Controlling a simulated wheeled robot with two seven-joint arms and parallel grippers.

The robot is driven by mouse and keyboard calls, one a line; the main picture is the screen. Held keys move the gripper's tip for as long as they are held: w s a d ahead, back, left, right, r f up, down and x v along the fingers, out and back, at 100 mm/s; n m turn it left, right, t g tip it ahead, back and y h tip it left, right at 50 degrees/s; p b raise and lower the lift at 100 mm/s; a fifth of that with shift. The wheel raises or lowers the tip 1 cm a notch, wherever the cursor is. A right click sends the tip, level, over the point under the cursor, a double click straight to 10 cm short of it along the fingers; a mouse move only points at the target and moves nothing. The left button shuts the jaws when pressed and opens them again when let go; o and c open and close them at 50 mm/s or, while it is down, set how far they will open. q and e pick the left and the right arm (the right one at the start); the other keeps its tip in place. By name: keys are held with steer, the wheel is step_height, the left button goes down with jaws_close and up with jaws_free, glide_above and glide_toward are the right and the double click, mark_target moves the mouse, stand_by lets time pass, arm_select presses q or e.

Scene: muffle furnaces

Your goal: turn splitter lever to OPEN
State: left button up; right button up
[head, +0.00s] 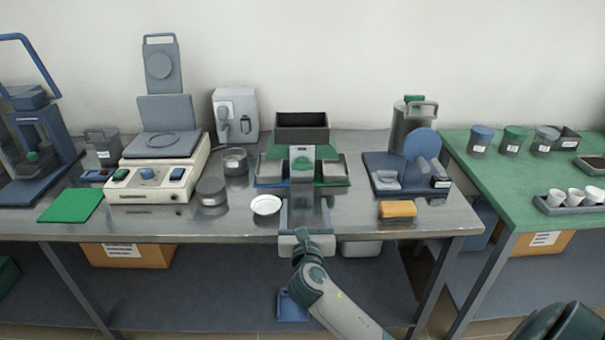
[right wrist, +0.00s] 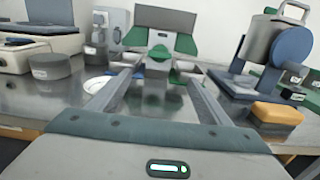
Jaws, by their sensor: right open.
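The splitter stands at the middle of the steel bench, with a dark open hopper (head: 302,133) on top and a green body (head: 322,153) below. A grey front block with a green knob (head: 301,163) is on its front; the knob also shows in the right wrist view (right wrist: 160,53). It seems to be the lever, but its setting cannot be read. My right gripper (head: 304,203) is open and empty, in front of the splitter. Its two fingers point at the splitter, and the knob shows between and beyond their tips (right wrist: 160,78). My left gripper is out of view.
Metal pans (head: 334,172) sit at both sides of the splitter. A white dish (head: 265,204) and a grey round tin (head: 211,191) are left of my gripper. An orange block (head: 397,209) and a blue-disc device (head: 421,146) are to the right.

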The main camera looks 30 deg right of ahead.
mark_target(302, 170)
steer(key=shift+w, duration=0.1)
steer(key=x, duration=1.7)
steer(key=shift+w, duration=0.15)
steer(key=c, duration=1)
